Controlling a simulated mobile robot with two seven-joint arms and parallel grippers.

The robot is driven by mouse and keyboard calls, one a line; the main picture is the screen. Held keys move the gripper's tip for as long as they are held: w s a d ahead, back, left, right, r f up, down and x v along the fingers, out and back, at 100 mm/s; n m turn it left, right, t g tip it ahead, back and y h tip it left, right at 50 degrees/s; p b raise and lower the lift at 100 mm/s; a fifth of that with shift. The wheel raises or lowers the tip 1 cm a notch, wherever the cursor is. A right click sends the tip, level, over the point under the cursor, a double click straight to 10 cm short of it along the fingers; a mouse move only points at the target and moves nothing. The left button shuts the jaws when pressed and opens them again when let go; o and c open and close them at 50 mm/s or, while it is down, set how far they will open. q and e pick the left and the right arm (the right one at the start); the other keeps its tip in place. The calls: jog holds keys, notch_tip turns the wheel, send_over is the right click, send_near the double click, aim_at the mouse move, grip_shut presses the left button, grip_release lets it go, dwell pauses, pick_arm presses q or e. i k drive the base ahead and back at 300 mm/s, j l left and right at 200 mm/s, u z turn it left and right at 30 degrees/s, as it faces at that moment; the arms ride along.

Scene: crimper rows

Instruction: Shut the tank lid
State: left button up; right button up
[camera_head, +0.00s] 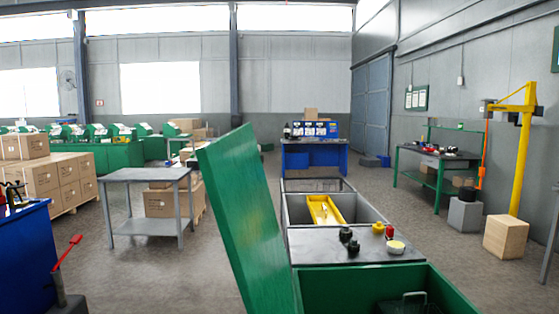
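A large green tank lid (243,220) stands raised at the left side of the green tank, leaning a little to the left. The green tank (440,275) is open at the bottom right of the head view. A dark object with a handle (405,303) shows inside it, cut off by the lower edge. The lid's lower end is cut off by the picture edge. Neither of my grippers is in view.
A dark worktop (315,247) behind the tank bears small black, yellow and red items. Beyond it is a grey bin (362,212) with a yellow piece inside. A grey table (145,176) and cardboard boxes (60,180) stand left. A blue cabinet (25,255) is nearest at left.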

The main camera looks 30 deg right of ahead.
aim_at(232, 169)
jog(key=i+j+z, duration=0.15)
jog(key=z, duration=0.2)
jog(key=i+j+z, duration=0.15)
jog(key=z, duration=0.2)
jog(key=i+j+z, duration=0.1)
jog(key=j+z, duration=0.25)
jog(key=l, duration=0.1)
